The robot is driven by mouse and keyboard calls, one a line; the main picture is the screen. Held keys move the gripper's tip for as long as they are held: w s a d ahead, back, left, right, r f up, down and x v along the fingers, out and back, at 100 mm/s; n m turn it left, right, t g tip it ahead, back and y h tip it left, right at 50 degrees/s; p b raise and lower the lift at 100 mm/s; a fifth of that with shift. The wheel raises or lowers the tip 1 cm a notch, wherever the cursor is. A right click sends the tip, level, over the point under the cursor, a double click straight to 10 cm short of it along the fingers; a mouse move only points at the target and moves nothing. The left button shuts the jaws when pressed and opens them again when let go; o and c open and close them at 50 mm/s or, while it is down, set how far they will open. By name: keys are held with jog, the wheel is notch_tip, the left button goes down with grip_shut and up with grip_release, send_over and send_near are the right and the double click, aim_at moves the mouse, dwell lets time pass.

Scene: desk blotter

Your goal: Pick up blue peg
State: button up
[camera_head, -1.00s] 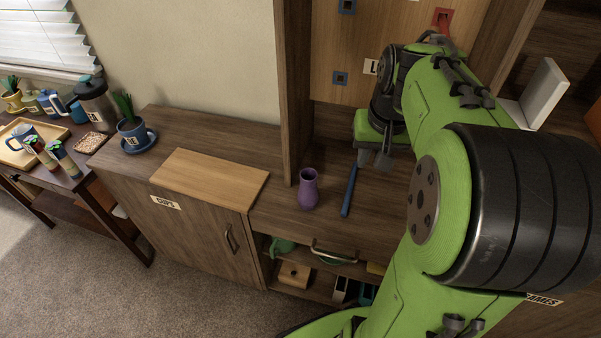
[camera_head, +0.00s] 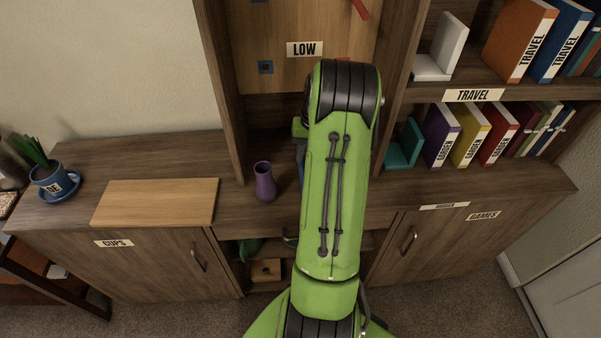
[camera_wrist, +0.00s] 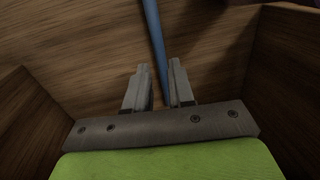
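The blue peg (camera_wrist: 154,35) shows in the wrist view as a long thin rod running from the top edge down between my two fingers. My gripper (camera_wrist: 159,80) is open, with one grey finger on each side of the peg. The peg's lower end is lost behind the gripper's base, and I cannot tell whether a finger touches it. In the head view my arm covers the gripper and nearly all of the peg; a blue sliver (camera_head: 300,165) shows at the arm's left edge.
A purple vase (camera_head: 264,181) stands on the cabinet top just left of my arm. Further left are a light wooden board (camera_head: 155,202) and a blue plant pot (camera_head: 55,184). Tall wooden uprights flank the niche. Books and a teal bookend (camera_head: 404,148) are at right.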

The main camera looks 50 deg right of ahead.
aim_at(302, 171)
jog(key=f, duration=0.1)
jog(key=f+b, duration=0.1)
jog(key=f, duration=0.1)
jog(key=a+f+b, duration=0.1)
jog(key=f, duration=0.1)
jog(key=shift+w+f, duration=0.1)
jog(key=shift+d, duration=0.1)
grip_shut()
